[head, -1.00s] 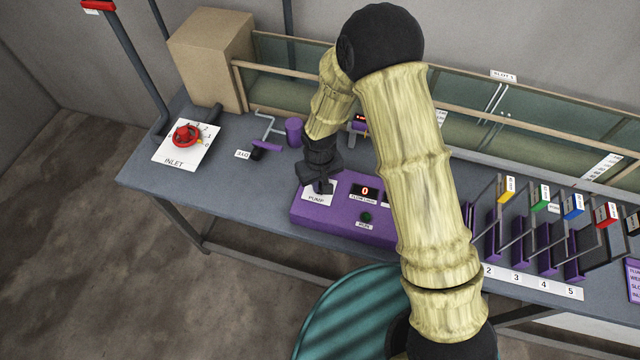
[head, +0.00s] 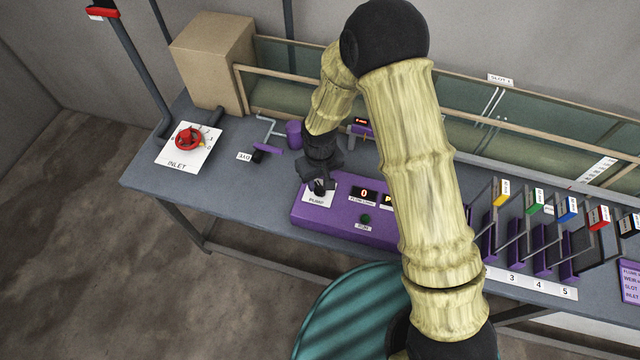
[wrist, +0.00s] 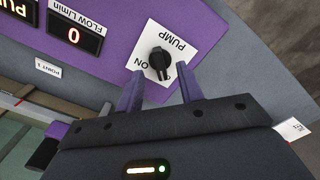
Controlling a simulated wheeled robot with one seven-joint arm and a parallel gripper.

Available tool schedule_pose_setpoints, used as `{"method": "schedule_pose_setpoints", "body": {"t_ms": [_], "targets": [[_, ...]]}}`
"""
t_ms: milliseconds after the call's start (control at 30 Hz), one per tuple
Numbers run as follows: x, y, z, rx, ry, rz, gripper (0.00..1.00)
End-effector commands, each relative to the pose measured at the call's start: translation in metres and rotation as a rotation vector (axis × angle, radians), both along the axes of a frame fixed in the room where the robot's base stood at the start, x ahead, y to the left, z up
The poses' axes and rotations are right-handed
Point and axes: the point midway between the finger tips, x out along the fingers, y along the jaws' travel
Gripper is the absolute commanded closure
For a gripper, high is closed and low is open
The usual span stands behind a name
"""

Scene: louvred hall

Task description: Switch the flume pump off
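The pump knob (wrist: 160,62) is a small black rotary switch on a white plate (wrist: 183,36) marked PUMP, with ON printed beside it. The plate sits on the purple control box (head: 335,222) on the bench. I cannot tell for sure which mark the knob points to. The flow display (wrist: 75,35) reads 0.
A red INLET valve wheel (head: 187,138) is at the bench's left end. A purple-handled lever (head: 267,149) stands behind the box. Several coloured-tag slot gates (head: 540,225) are at the right. A glass-sided flume (head: 290,90) runs along the back.

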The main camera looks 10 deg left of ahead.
Motion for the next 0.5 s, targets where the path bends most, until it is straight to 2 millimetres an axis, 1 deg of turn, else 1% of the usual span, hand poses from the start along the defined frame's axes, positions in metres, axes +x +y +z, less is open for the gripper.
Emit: {"method": "schedule_pose_setpoints", "body": {"t_ms": [33, 300, 400, 500], "targets": [[0.000, 0.000, 0.009, 0.000, 0.000, 0.000, 0.63], [0.000, 0.000, 0.034, 0.001, 0.000, -0.001, 0.63], [0.000, 0.000, 0.039, 0.001, 0.000, -0.002, 0.63], [0.000, 0.000, 0.039, 0.001, 0.001, -0.002, 0.63]]}}
